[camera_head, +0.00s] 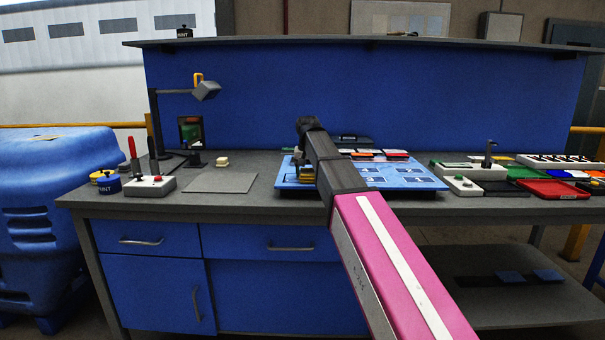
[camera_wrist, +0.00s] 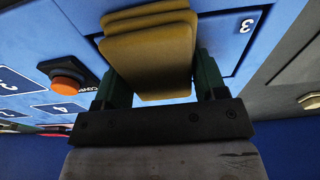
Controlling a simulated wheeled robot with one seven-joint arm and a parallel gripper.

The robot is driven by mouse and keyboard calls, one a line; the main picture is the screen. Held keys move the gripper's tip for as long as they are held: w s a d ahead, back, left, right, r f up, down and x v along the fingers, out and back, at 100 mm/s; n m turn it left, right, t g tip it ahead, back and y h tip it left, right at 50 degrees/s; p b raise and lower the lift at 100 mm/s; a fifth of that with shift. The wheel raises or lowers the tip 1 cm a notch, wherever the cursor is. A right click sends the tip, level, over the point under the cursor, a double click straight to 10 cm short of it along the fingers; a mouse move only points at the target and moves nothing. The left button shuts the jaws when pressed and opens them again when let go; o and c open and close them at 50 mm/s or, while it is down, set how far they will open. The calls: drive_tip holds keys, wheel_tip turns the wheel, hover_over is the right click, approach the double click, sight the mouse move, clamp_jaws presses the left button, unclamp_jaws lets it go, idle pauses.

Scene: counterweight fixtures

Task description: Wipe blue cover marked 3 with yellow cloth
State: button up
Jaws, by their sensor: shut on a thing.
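My gripper (camera_wrist: 160,92) is shut on a folded yellow cloth (camera_wrist: 150,50), which sits between its two green fingers in the wrist view. The blue cover marked 3 (camera_wrist: 243,42) is partly hidden behind the cloth and the right finger, and its number shows upside down. The cloth is over or right at this cover; I cannot tell whether they touch. In the head view, my gripper is at the left part of the blue board (camera_head: 427,182), largely hidden by my arm.
An orange button (camera_wrist: 66,84) stands up from the board beside the cloth. Other marked squares lie beyond it. On the bench are a grey mat (camera_head: 220,182), a switch box (camera_head: 150,186), a lamp (camera_head: 206,91) and a red tray (camera_head: 553,189) at the right.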

drive_tip(key=shift+d+f, duration=0.15)
drive_tip(key=shift+d, duration=2)
drive_tip(key=shift+r, duration=3.05)
drive_tip(key=shift+r, duration=1.5)
